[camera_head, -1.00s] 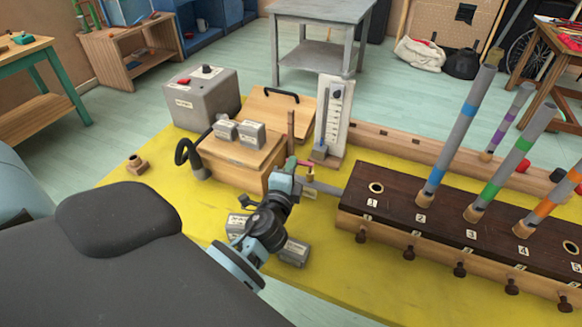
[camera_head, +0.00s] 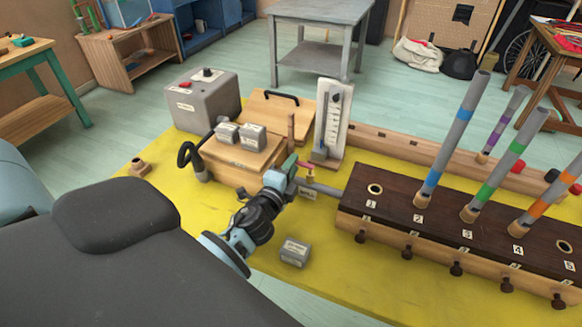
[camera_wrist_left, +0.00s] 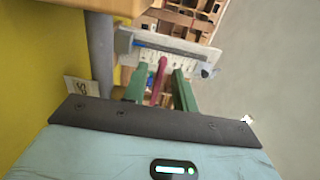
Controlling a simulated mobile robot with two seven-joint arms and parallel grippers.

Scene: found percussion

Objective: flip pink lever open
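The pink lever (camera_wrist_left: 158,82) lies between the two green fingers of my left gripper (camera_wrist_left: 161,88) in the left wrist view, with a visible gap beside it. The gripper is open around the lever. In the head view, my left gripper (camera_head: 285,166) is at the small brass valve (camera_head: 310,177) that carries the pink lever (camera_head: 304,164). The valve sits by a grey pipe (camera_head: 325,189) that runs to the dark wooden block. The fingertips partly hide the lever there. My right gripper is not in view.
A wooden box (camera_head: 236,177) with small grey boxes on top stands left of the valve. An upright gauge board (camera_head: 333,115) is close behind it. The dark block (camera_head: 395,203) with coloured tubes is to the right. A small grey box (camera_head: 295,252) lies in front.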

